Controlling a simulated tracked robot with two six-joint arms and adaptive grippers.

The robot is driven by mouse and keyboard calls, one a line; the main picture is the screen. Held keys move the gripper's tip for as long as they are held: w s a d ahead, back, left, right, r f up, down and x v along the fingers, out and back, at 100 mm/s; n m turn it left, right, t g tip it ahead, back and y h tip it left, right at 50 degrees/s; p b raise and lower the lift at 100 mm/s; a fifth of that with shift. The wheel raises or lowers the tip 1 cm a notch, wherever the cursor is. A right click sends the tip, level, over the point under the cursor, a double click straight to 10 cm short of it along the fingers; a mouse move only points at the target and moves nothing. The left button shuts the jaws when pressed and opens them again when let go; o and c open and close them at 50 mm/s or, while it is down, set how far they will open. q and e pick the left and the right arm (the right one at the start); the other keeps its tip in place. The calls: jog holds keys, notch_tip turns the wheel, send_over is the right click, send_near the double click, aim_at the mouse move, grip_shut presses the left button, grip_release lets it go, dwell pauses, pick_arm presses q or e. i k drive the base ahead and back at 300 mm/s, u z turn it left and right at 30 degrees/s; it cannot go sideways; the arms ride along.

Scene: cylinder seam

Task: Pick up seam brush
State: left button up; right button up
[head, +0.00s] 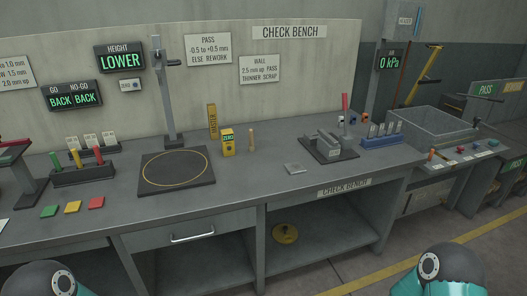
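I cannot tell for sure which object is the seam brush. A small tan upright stick (251,139) stands on the check bench (250,185), right of a yellow box (228,143). A red-topped upright piece (345,103) stands near the bench's right part, behind a dark metal fixture (328,148). Neither is clear enough to name as a brush. Only rounded parts of my two arms show at the bottom edge, left and right. Both grippers are out of view.
A dark plate with a yellow ring (177,172) lies on the bench beside a post (168,95). Colored plugs stand in a rack (83,175) at left. A grey basin (435,125) stands right. The bench's front middle is clear.

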aim_at(251, 148)
jog(key=u, duration=0.05)
jog(key=k, duration=0.5)
jog(key=z, duration=0.95)
jog(key=i, duration=1.45)
jog(key=u, duration=2.1)
jog(key=i, duration=0.4)
jog(key=z, duration=0.05)
